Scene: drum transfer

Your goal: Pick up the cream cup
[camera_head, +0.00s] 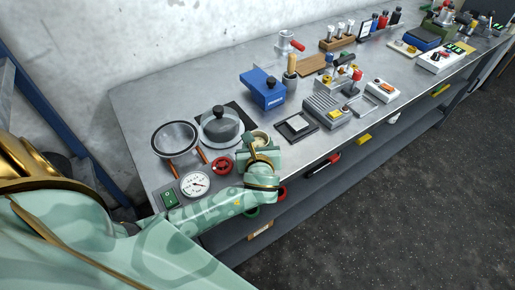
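The cream cup (261,138) stands near the front edge of the grey workbench, and only its round rim and upper part show. My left gripper (257,152) is right at the cup, on its near side, and hides the cup's lower part. The fingers are small and partly covered by the wrist, so I cannot tell whether they touch the cup or how far apart they are. My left arm comes in from the lower left. My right gripper is not in view.
Close by are a red handwheel (222,165), a white dial gauge (195,184), a strainer-like bowl (175,138) and a grey lidded dish (220,126). A black-framed pad (296,125) lies to the right. A blue box (263,88) stands behind. The bench's front edge is close.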

